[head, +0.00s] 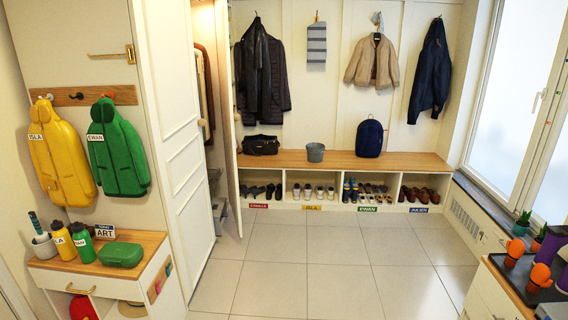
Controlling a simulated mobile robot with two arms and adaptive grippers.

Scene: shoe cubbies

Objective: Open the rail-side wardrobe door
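The white wardrobe stands at the left of the head view. Its near panelled door (178,130) has a round wooden knob (202,122) at its far edge and looks shut. Beyond it is a lit opening (203,22) with hanging clothes (208,80) inside and something grey low down. A second, far door (228,110) stands swung outward at the right of this opening and shows as a narrow strip. I cannot tell which door is the rail-side one. Neither of my grippers is in view.
The tiled floor (320,270) before the wardrobe is clear. A shoe bench (400,157) with cubbies lines the back wall. A small cabinet (150,242) with bottles stands at the near left. A counter (497,262) with orange objects and plants stands at the right.

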